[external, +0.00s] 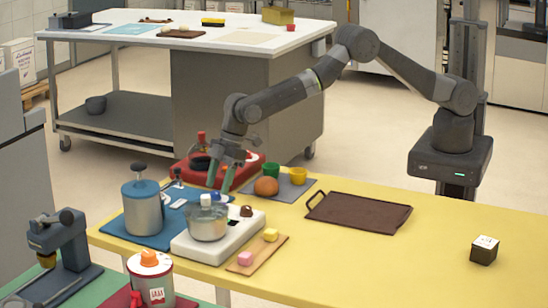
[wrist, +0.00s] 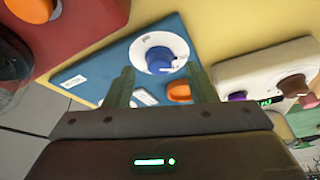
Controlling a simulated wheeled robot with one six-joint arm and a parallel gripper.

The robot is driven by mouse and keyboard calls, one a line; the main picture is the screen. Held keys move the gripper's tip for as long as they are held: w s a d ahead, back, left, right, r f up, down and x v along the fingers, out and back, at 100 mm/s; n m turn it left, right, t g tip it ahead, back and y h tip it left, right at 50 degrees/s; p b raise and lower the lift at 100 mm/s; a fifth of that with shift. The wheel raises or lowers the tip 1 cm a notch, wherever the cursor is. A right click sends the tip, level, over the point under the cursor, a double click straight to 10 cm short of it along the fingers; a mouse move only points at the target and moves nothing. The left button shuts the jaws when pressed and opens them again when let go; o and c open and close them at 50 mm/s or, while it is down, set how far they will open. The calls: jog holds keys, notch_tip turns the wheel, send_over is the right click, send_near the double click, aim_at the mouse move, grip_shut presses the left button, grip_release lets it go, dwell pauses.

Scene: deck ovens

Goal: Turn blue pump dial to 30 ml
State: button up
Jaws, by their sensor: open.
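The blue pump (external: 143,210) is a metal canister with a blue lid on a blue base (external: 150,238). Its blue dial knob (wrist: 160,60) sits on a white round scale (wrist: 181,45) in the wrist view; the scale's marks are too small to read. My gripper (external: 220,187) is open above the base, pointing down. In the wrist view its two green fingers (wrist: 160,69) lie left and right of the knob, apart from it in the picture. I cannot tell their height above it. An orange button (wrist: 179,92) lies close to the right finger.
A red pump base (external: 183,172) is behind my gripper; a white scale with a metal bowl (external: 207,222) is close in front. An orange ball (external: 266,187) and green and yellow cups stand right. The yellow table's right side is mostly clear around a brown tray (external: 358,212).

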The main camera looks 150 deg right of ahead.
jog(key=shift+x, duration=0.9)
jog(key=c, duration=0.9)
jog(key=shift+c, duration=0.2)
jog(key=shift+m, duration=0.3)
jog(key=m+b, duration=0.2)
jog(key=b, duration=0.1)
jog(key=shift+w+a+f+h, duration=0.1)
jog(key=shift+a+f+h, duration=0.1)
jog(key=shift+h, duration=0.2)
jog(key=shift+w+r+m+g+h+b, duration=0.1)
jog(key=shift+m+g+h+b, duration=0.3)
jog(key=shift+m+b, duration=0.7)
jog(key=shift+r+m+g+h+b, duration=0.15)
jog(key=shift+m+g+b, duration=0.4)
jog(key=shift+m, duration=0.95)
